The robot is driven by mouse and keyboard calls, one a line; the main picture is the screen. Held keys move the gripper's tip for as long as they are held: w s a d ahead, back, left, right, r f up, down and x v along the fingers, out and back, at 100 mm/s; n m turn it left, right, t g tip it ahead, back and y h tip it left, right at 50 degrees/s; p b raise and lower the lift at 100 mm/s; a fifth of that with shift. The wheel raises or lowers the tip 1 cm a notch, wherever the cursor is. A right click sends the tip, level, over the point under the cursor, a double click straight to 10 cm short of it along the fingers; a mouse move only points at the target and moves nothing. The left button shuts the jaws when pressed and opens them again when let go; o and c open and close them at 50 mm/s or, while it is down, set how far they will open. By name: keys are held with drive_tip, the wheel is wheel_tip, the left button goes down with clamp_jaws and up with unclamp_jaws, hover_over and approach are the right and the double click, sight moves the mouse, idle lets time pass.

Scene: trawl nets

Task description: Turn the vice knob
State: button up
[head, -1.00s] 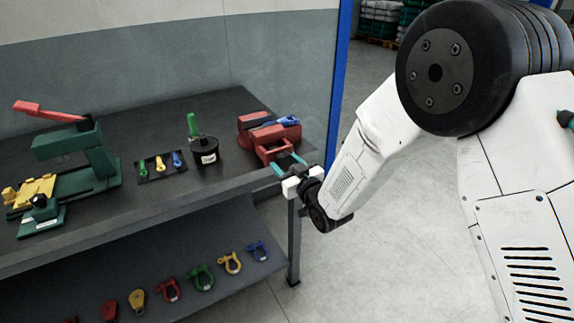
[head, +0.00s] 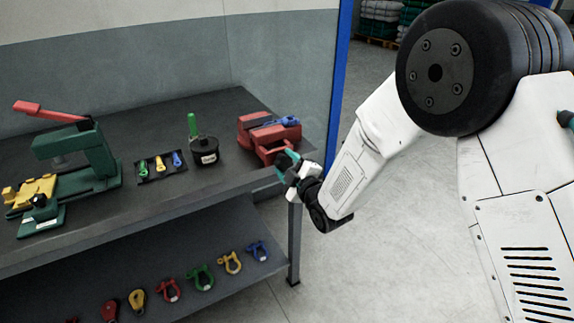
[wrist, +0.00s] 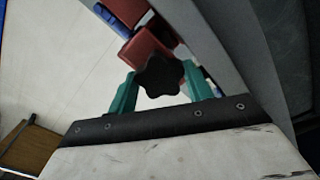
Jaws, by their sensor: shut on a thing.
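The red vice (head: 262,138) stands at the right end of the dark workbench in the head view. In the head view the gripper hides the knob.
A black pot with a green handle (head: 204,150) stands left of the vice. Further left are a small mat with coloured pieces (head: 160,167) and a green press (head: 80,150). Coloured shackles (head: 200,277) lie on the lower shelf. The floor right of the bench is clear.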

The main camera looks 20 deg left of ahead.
drive_tip(key=n, duration=0.4)
drive_tip(key=shift+r+n, duration=0.15)
drive_tip(key=shift+n, duration=0.15)
drive_tip(key=n, duration=0.3)
drive_tip(key=shift+w+n, duration=0.1)
drive_tip(key=shift+n, duration=0.2)
drive_tip(key=n, duration=0.4)
drive_tip(key=shift+n, duration=2.2)
drive_tip(key=shift+a, duration=0.15)
drive_tip(key=o, duration=1)
drive_tip(key=shift+c, duration=0.2)
